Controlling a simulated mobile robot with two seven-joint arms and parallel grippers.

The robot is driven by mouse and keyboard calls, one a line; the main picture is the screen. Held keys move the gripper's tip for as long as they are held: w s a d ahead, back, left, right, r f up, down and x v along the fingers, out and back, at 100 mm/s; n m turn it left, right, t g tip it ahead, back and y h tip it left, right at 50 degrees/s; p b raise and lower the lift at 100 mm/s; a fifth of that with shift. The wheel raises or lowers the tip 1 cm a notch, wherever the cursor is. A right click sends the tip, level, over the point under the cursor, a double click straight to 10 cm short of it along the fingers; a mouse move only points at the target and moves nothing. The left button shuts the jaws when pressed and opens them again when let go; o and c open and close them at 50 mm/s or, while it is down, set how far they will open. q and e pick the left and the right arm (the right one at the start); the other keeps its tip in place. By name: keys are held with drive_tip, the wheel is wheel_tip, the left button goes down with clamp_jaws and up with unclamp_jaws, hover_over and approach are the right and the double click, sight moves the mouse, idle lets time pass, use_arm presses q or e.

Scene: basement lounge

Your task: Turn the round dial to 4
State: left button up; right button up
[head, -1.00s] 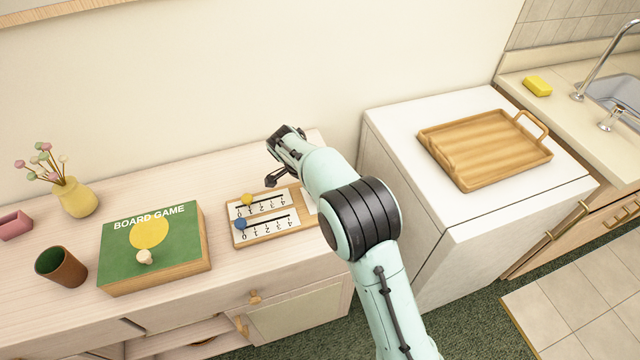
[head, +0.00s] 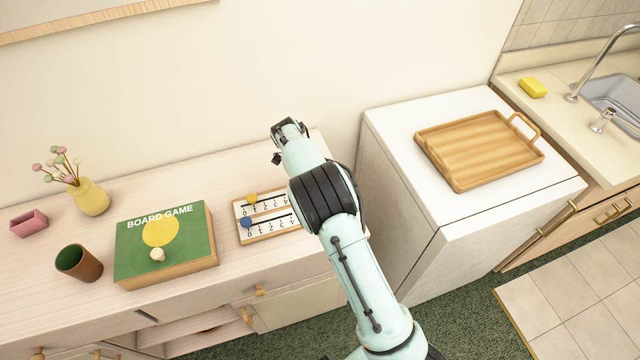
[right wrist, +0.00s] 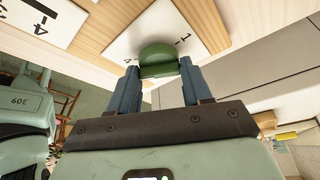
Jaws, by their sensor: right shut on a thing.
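The round dial shows as a green knob (right wrist: 157,56) on a white plate (right wrist: 196,24) in the right wrist view. My right gripper (right wrist: 158,74) is shut on the knob, one blue-grey finger on each side. A mark like a 1 and part of a mark like a 4 show on the plate beside the knob. Which mark the dial points at cannot be told. In the head view my right arm hides the dial and the fingertips. The wooden panel with two sliders (head: 270,237) lies on the cabinet left of my arm. My left gripper is not in view.
On the panel are a yellow slider (head: 252,198) and a blue slider (head: 246,222). Left of it on the cabinet are a board game box (head: 190,248), a brown cup (head: 78,262) and a yellow vase (head: 92,197). A wooden tray (head: 478,150) lies on the white unit to the right.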

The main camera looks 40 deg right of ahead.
drive_tip(key=shift+a+f, duration=0.1)
drive_tip(key=shift+f, duration=0.05)
drive_tip(key=o, duration=1.1)
drive_tip(key=shift+c, duration=0.2)
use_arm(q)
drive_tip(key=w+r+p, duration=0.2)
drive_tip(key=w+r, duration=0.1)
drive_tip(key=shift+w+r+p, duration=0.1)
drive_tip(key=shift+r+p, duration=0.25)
use_arm(e)
drive_tip(key=v, duration=1.3)
drive_tip(key=shift+r, duration=0.25)
